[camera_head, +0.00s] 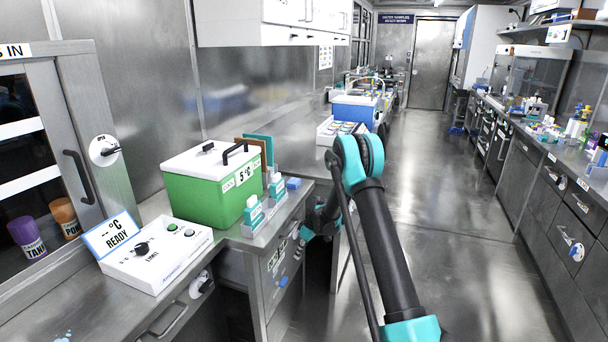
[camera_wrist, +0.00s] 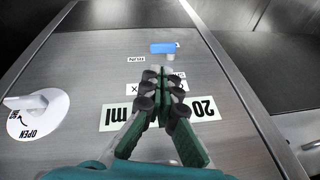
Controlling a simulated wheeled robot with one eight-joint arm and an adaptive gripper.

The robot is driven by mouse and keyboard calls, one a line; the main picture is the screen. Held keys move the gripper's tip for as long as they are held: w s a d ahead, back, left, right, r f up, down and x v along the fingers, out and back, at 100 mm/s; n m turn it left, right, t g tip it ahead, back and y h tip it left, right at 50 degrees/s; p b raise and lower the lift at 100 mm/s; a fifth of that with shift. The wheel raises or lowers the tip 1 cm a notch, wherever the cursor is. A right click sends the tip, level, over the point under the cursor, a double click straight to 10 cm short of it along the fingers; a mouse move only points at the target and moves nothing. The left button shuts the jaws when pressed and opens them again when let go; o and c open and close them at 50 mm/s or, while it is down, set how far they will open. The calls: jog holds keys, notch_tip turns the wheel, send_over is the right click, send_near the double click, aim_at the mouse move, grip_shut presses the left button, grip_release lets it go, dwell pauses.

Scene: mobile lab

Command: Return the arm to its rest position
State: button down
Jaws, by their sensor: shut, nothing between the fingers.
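My gripper (camera_wrist: 163,78) shows in the wrist view with its dark green fingers together and nothing between them. It points at a grey metal front (camera_wrist: 75,75) that carries labels, one reading "20 ml" (camera_wrist: 203,108). Whether the fingertips touch that front cannot be told. In the head view my arm (camera_head: 388,240) rises from the bottom, bends at a teal elbow and folds down beside the left counter.
A green cooler box (camera_head: 205,185), a white control box (camera_head: 155,255) and a small bottle rack (camera_head: 265,215) stand on the left counter, close to my arm. A white knob (camera_wrist: 38,110) is left of my gripper. The aisle floor (camera_head: 450,190) is clear.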

jog(key=s+d+r+m+t+h, duration=0.1)
jog(key=s+d+r+m, duration=0.2)
jog(key=s+d+r, duration=0.55)
jog(key=s+d+r+m+t+h, duration=0.1)
jog(key=s+d+r+m, duration=0.4)
jog(key=r, duration=0.6)
jog(key=s+d+m, duration=0.1)
jog(key=s+d, duration=0.2)
jog(key=s, duration=0.5)
jog(key=s+d+r+m+t+h, duration=0.1)
jog(key=s+d, duration=0.2)
jog(key=s, duration=0.6)
jog(key=s+d+m+t+h, duration=0.1)
jog(key=s+d, duration=0.1)
jog(key=s, duration=0.7)
jog(key=shift+d+r+m, duration=0.3)
jog(key=shift+d+m, duration=0.1)
